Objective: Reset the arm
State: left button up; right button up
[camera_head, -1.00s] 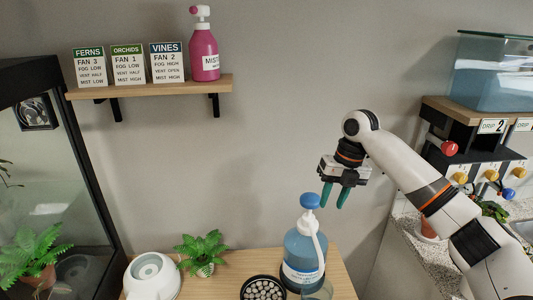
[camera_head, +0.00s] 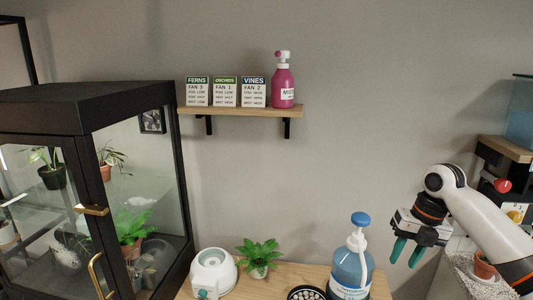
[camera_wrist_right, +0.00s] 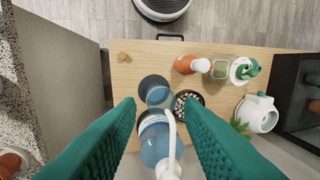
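My right gripper (camera_head: 407,252) has two green fingers held apart with nothing between them. It hangs right of the blue pump bottle (camera_head: 352,265), apart from it in the head view. In the right wrist view the same green fingers (camera_wrist_right: 160,125) spread wide, with the blue bottle (camera_wrist_right: 155,145) on the table below and beyond them. My left gripper is not in view.
The wooden table (camera_head: 300,272) holds a white round device (camera_head: 213,272), a small potted plant (camera_head: 259,256) and a dish of pebbles (camera_head: 306,293). A glass cabinet (camera_head: 90,110) stands left. A wall shelf (camera_head: 240,110) carries three cards and a pink bottle (camera_head: 284,86).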

jog(key=s+a+f+m+t, duration=0.1)
jog(key=s+a+f+m, duration=0.65)
jog(key=f, duration=0.35)
jog(key=s+a+f+m, duration=0.6)
jog(key=s+a+f, duration=0.15)
jog(key=f, duration=0.35)
jog(key=s+d+m+t+h, duration=0.1)
jog(key=s+d+m, duration=0.1)
jog(key=s+m, duration=0.7)
jog(key=s+d+m+t+h, duration=0.1)
jog(key=s+d+m, duration=0.2)
jog(key=s+m, duration=0.65)
notch_tip(320, 180, down, 27)
jog(key=g+b, duration=0.1)
pick_arm(q)
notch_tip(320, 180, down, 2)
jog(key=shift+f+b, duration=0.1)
jog(key=shift+b, duration=0.45)
pick_arm(e)
jog(key=s+d+f+g, duration=0.1)
jog(key=s+d+f, duration=0.1)
jog(key=s+f, duration=1.4)
notch_tip(320, 180, down, 2)
jog(key=shift+s+f, duration=0.2)
jog(key=shift+s, duration=0.05)
